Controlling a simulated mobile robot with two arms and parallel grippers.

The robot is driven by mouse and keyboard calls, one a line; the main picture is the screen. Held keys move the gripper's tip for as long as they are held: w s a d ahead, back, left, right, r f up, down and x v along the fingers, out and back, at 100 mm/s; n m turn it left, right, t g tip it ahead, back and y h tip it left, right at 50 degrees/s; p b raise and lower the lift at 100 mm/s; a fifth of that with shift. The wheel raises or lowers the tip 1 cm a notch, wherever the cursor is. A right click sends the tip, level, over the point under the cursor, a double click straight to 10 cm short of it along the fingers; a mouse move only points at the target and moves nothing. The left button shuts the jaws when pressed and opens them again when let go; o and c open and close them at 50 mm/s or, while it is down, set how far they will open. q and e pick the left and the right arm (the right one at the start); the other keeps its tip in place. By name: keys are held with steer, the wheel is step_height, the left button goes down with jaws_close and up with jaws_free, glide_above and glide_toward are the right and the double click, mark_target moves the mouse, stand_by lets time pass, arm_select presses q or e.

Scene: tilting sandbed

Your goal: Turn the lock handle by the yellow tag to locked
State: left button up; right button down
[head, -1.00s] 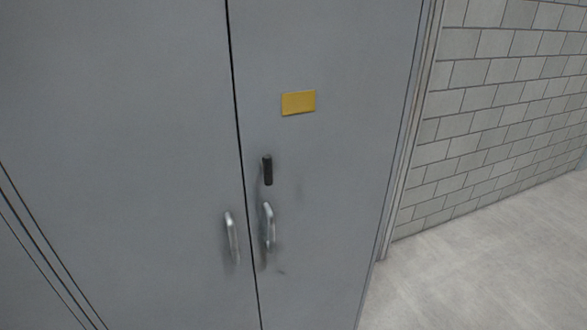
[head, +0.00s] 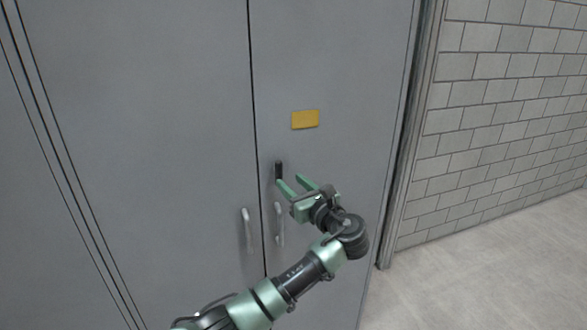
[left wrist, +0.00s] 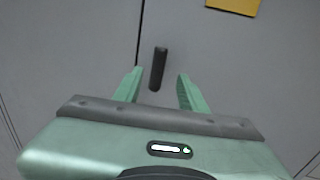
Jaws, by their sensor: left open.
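The black lock handle (head: 278,169) stands roughly upright on the right grey door, below the yellow tag (head: 305,119). The handle also shows in the left wrist view (left wrist: 158,69), leaning slightly, with the tag (left wrist: 234,4) at the top edge. My left gripper (head: 289,183) is open and empty in front of the door, just below and right of the handle in the head view. In the left wrist view the handle appears between and beyond the two green fingertips (left wrist: 159,75). I cannot tell the exact gap to it. My right gripper is not in view.
Two silver pull handles flank the door seam: the left one (head: 247,228) is clear, the right one (head: 279,224) is close below my gripper. A block wall (head: 510,130) and open floor (head: 480,265) lie to the right.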

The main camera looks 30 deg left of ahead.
mark_target(281, 169)
arm_select(q)
steer(key=x, duration=0.2)
steer(key=r+p+x, duration=0.1)
steer(key=x, duration=0.2)
steer(key=p+x, duration=0.1)
steer(key=x, duration=0.1)
steer(key=shift+a+r, duration=0.2)
steer(key=shift+a, duration=0.15)
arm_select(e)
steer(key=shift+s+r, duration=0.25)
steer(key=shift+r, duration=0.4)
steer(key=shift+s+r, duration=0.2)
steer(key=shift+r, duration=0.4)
arm_select(q)
jaws_close()
